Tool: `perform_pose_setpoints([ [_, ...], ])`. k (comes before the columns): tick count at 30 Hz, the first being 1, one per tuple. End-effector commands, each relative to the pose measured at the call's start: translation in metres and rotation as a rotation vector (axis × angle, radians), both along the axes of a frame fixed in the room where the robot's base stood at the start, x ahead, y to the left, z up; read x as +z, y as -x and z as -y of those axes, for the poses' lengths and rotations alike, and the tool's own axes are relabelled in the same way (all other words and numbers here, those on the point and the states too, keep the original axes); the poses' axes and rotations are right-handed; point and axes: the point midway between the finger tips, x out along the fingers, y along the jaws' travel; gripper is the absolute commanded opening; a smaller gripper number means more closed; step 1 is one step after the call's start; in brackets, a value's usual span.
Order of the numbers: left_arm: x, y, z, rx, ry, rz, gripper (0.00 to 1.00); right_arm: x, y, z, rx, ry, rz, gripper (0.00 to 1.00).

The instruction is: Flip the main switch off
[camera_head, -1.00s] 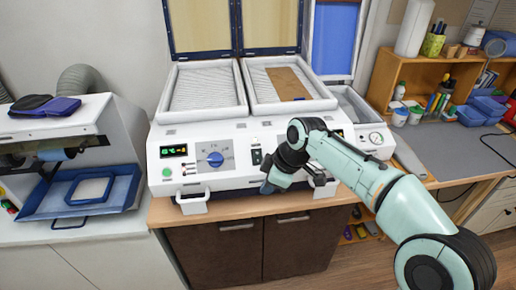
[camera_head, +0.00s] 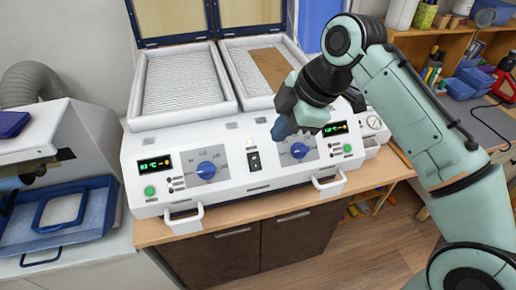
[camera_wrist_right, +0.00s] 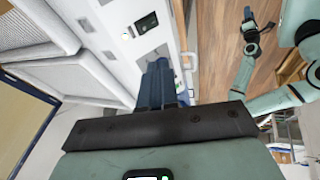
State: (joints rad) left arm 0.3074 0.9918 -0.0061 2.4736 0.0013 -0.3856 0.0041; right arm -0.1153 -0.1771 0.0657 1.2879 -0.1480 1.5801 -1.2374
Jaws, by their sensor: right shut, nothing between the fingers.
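The main switch (camera_head: 254,160) is a small black rocker on the white front panel of the forming machine (camera_head: 228,180), between two blue dials. My right gripper (camera_head: 281,131) is shut and empty, with its blue fingers just above and to the right of the switch, close to the right dial. I cannot tell whether it touches the panel.
The left dial (camera_head: 206,170) and right dial (camera_head: 298,151) flank the switch, with lit displays beside them. White handles (camera_head: 184,218) stick out below the panel. Two ribbed trays (camera_head: 183,80) lie on top. A blue-tray machine (camera_head: 55,215) stands at left.

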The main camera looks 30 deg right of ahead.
Motion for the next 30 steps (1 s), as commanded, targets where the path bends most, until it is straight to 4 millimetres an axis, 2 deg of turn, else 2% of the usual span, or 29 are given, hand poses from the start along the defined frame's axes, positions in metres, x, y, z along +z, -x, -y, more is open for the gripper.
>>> perform_pose_setpoints([
  [5,-0.005,0.004,0.0,0.0,0.0,-0.004,0.43,-0.014,-0.004,-0.003,0.0,0.0,-0.005,0.0],
  [18,-0.028,0.022,0.0,0.0,0.0,-0.025,0.43,-0.095,-0.035,-0.024,0.0,0.0,-0.007,0.0],
  [24,-0.023,0.018,0.0,0.0,0.0,-0.02,0.43,-0.11,-0.057,-0.018,-0.002,-0.001,-0.003,0.0],
  [30,-0.022,0.017,0.0,0.0,0.0,-0.019,0.43,-0.117,-0.065,-0.016,-0.001,-0.001,-0.001,0.0],
])
